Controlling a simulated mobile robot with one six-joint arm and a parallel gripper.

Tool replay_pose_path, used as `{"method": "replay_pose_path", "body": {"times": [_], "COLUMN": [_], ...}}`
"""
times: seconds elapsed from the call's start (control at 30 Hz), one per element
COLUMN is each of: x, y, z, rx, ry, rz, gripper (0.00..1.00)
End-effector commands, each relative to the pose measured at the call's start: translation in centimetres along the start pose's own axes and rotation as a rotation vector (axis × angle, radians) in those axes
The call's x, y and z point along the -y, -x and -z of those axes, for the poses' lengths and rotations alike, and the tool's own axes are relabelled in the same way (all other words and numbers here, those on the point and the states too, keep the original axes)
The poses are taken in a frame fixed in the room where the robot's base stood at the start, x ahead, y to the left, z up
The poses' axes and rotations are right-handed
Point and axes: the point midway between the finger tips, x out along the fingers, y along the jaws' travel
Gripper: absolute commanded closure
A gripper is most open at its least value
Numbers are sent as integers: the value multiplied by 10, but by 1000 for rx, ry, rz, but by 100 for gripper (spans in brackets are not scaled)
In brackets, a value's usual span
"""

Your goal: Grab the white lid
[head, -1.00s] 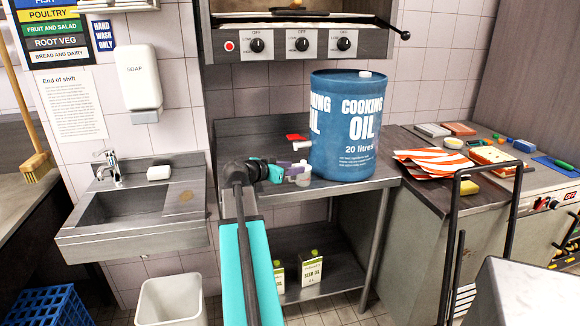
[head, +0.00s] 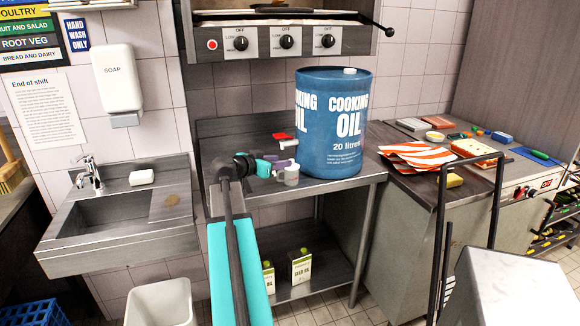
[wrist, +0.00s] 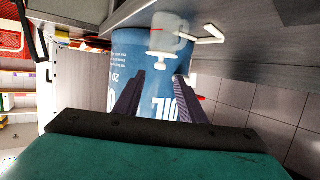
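A small white cap (head: 349,71) sits on top of the blue cooking oil drum (head: 333,125), and a small pale round item (head: 435,136) lies on the right counter.
The steel table (head: 358,183) carries the drum and a red item (head: 283,137). Orange-striped cloth (head: 418,156) lies on the right counter. A black rail (head: 440,220) stands in front of that counter. A sink (head: 120,215) is at left, and a cooker (head: 285,42) is above.

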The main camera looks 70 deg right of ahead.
Motion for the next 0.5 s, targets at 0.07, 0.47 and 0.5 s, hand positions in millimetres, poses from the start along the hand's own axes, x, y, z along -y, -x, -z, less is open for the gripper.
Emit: {"method": "replay_pose_path", "body": {"times": [0.07,0.47,0.5], "x": [0,1,1], "y": [-13,-62,-64], "z": [2,1,0], "rx": [1,0,0], "ry": [0,1,1], "rz": [-2,1,0], "gripper": [63,63,63]}}
